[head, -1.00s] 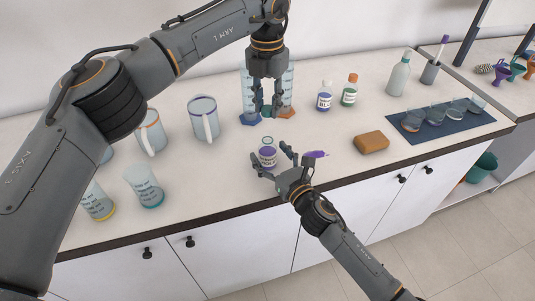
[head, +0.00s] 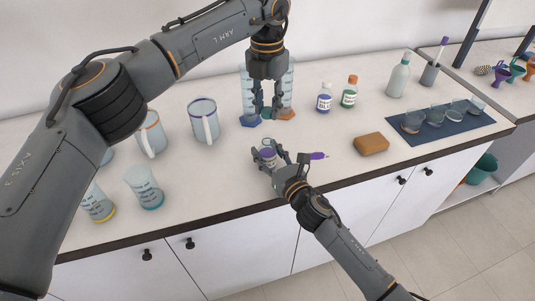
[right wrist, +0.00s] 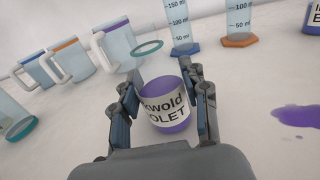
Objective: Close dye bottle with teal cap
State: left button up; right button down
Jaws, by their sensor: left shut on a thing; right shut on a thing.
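The dye bottle (head: 268,154) stands upright on the counter, clear above with violet dye below. The right wrist view shows it close up (right wrist: 165,108), with a white label ending in "OLET" and an open, teal-rimmed mouth. My right gripper (head: 270,160) is shut on the bottle, with a finger on each side; it fills the middle of the right wrist view (right wrist: 165,110). My left gripper (head: 267,112) points down above and behind the bottle, shut on a small teal thing, seemingly the cap, mostly hidden by the fingers.
A violet spill (head: 318,156) lies right of the bottle. Graduated cylinders (head: 247,95) stand behind my left gripper. Jugs (head: 203,122) and beakers (head: 146,188) are to the left. Two small bottles (head: 325,98), a sponge (head: 370,144) and a blue mat (head: 425,132) are to the right.

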pick_arm(q)
send_over(268, 137)
jog(key=shift+f, duration=2.5)
jog(key=shift+f, duration=0.1)
jog(key=shift+f, duration=0.75)
jog(key=shift+f, duration=0.6)
